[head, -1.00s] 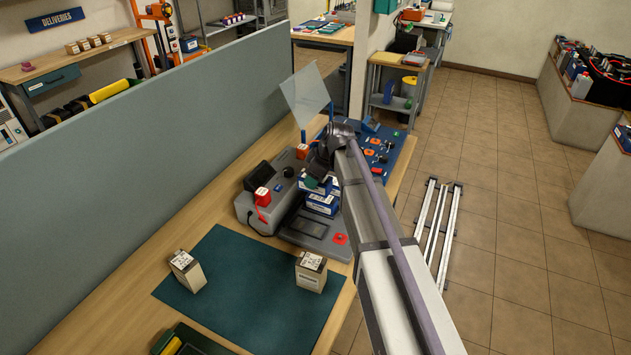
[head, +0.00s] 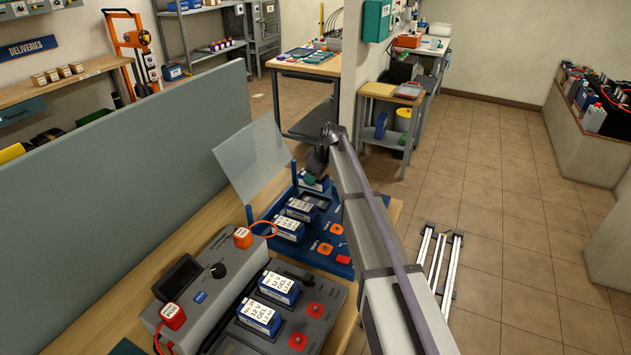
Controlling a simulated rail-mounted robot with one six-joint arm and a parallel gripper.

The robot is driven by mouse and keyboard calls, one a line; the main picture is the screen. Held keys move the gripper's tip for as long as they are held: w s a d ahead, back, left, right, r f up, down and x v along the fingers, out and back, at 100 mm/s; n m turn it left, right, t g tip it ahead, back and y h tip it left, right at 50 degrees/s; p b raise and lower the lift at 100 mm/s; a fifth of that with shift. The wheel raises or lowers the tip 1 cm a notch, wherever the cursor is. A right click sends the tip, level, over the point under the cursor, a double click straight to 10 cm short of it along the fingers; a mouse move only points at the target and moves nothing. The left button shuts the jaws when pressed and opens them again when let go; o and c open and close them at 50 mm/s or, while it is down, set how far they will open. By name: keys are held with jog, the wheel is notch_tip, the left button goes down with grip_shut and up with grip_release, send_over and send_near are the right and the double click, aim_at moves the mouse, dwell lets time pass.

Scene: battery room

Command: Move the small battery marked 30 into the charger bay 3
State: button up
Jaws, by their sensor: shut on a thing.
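My gripper (head: 317,170) is shut on a small blue-and-white battery (head: 314,184) at the far end of a blue unit with bays (head: 307,246). The gripper partly hides this battery, and its number cannot be read. I cannot tell whether it touches the unit. Two blue batteries with white labels, one (head: 300,209) behind the other (head: 289,229), sit in the blue unit. A dark, empty-looking bay (head: 320,199) lies just below the held battery. Bay numbers are too small to read.
A clear tilted panel (head: 250,160) stands at the blue unit's left. A grey partition (head: 120,190) borders the bench. Floor rails (head: 440,265) lie right.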

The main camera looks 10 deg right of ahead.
aim_at(325, 176)
jog(key=shift+w+d, duration=0.25)
jog(key=shift+w, duration=0.25)
jog(key=shift+s+a+f, duration=0.1)
jog(key=shift+s+a, duration=0.05)
jog(key=shift+s, duration=0.05)
jog(key=shift+f+b, duration=0.3)
jog(key=shift+b, duration=0.3)
notch_tip(325, 176, down, 5)
jog(key=b, duration=0.4)
jog(key=shift+r+b, duration=0.1)
jog(key=shift+b, duration=0.25)
jog(key=shift+f+b, duration=0.6)
jog(key=shift+f, duration=0.05)
jog(key=o, duration=1)
jog(key=shift+r, duration=0.1)
jog(key=p+v, duration=1)
jog(key=v, duration=0.1)
jog(key=shift+r, duration=0.15)
